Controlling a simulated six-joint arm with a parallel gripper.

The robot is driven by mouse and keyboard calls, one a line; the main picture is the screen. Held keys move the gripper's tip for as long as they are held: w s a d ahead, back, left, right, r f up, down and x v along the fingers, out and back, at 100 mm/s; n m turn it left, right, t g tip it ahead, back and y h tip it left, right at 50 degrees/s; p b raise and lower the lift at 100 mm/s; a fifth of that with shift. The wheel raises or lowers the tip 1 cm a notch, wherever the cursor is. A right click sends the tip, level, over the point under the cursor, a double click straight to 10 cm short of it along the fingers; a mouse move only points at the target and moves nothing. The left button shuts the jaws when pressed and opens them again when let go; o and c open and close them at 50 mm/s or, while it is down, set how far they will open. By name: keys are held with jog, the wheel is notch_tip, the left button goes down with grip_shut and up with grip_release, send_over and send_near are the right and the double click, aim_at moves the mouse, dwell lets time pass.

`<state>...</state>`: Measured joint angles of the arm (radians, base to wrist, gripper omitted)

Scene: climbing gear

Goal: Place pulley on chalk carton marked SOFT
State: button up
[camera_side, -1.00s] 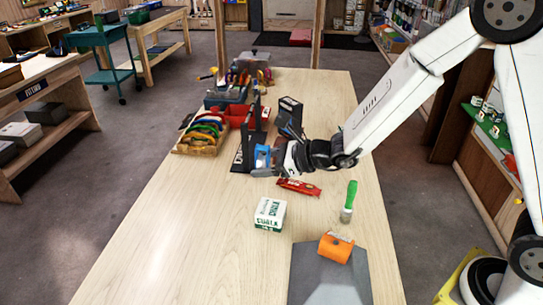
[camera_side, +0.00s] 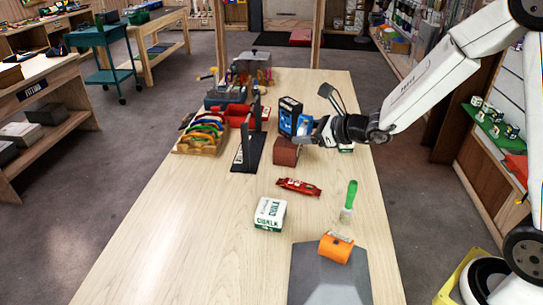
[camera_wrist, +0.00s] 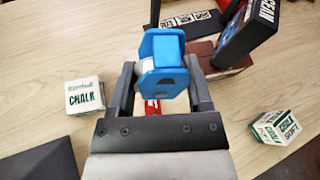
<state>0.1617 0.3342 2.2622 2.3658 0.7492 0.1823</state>
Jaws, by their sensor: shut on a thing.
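My gripper (camera_side: 318,130) is shut on the blue pulley (camera_side: 304,126) and holds it above the table. In the wrist view the pulley (camera_wrist: 163,65) sits between the two fingers (camera_wrist: 160,85). The chalk carton marked SOFT (camera_wrist: 275,127) stands on the table at the right of the wrist view, apart from the pulley. In the side view only a small part of that carton (camera_side: 347,149) shows, behind my gripper. Another white chalk carton (camera_side: 270,214) stands nearer the front; it is at the left in the wrist view (camera_wrist: 84,93).
A black and blue box (camera_side: 290,114) and a brown block (camera_side: 286,153) stand close to the pulley. A black stand (camera_side: 250,150) is left of them. A red packet (camera_side: 298,186), a green-handled brush (camera_side: 349,200) and an orange roll (camera_side: 335,247) lie nearer the front.

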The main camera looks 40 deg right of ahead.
jog(key=s+d+r+m+h, duration=0.2)
jog(key=s+d+h, duration=0.1)
jog(key=d, duration=0.7)
jog(key=s+d+r+m+t+h, duration=0.1)
jog(key=s+d+r+m+h, duration=0.1)
jog(key=d, duration=0.8)
jog(key=shift+s+r+m+h, duration=0.25)
jog(key=shift+s+m+h, duration=0.35)
jog(key=shift+s, duration=0.5)
jog(key=shift+w+d, duration=0.1)
jog(key=shift+d, duration=0.05)
jog(key=w+d+f, duration=0.1)
jog(key=w+f, duration=0.1)
jog(key=w, duration=0.2)
jog(key=w+d+f, duration=0.1)
jog(key=w+f, duration=0.2)
jog(key=w+d+f, duration=0.2)
jog(key=w+f, duration=0.1)
jog(key=w, duration=0.1)
jog(key=shift+w+d+f, duration=0.1)
jog(key=shift+w+f, duration=0.1)
jog(key=shift+w, duration=0.1)
jog(key=shift+w+d+f, duration=0.2)
jog(key=shift+w+f, duration=0.25)
jog(key=shift+f, duration=0.05)
